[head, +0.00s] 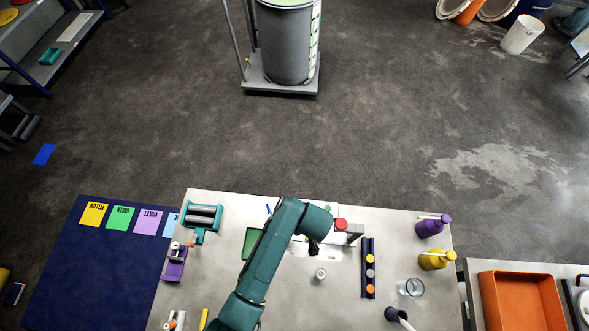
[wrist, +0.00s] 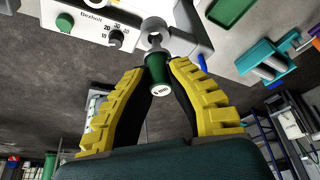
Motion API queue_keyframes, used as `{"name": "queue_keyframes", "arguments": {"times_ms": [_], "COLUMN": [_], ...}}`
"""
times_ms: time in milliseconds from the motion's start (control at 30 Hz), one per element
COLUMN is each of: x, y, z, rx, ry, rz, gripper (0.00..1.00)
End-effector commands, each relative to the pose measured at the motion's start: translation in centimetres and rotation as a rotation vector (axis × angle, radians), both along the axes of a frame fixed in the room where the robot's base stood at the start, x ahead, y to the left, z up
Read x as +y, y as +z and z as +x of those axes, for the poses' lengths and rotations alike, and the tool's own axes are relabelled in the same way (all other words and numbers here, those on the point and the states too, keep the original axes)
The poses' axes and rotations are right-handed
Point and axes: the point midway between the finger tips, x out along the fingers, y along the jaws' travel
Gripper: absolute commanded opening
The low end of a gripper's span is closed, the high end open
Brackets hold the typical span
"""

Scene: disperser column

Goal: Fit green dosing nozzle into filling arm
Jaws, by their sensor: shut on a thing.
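In the wrist view my gripper (wrist: 158,68) has its yellow-padded fingers closed on the green nozzle (wrist: 157,70). The nozzle is a short green piece with a pale, printed round end facing the camera. The grey filling arm (wrist: 152,24) ends in a ring-like holder just beyond the nozzle's far end. The nozzle's far end overlaps the holder in the picture; I cannot tell whether they touch or whether it is inside. In the head view my arm covers most of the disperser (head: 327,250), and the nozzle is not discernible there.
The disperser's white housing has a dial (wrist: 116,38) and a green button (wrist: 65,22). A rack with coloured discs (head: 370,270) stands right of my arm, with purple (head: 432,227) and yellow (head: 436,260) bottles beyond. A small white cup (head: 320,273) stands close to my arm.

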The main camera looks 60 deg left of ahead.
Motion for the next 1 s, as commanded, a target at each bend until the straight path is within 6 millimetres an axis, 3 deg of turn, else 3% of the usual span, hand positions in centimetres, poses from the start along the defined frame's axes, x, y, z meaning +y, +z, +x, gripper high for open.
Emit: {"name": "queue_keyframes", "arguments": {"times_ms": [1000], "x": [0.0], "y": [-1.7], "z": [0.0], "rx": [0.000], "ry": [0.000], "rz": [0.000], "gripper": [0.00]}}
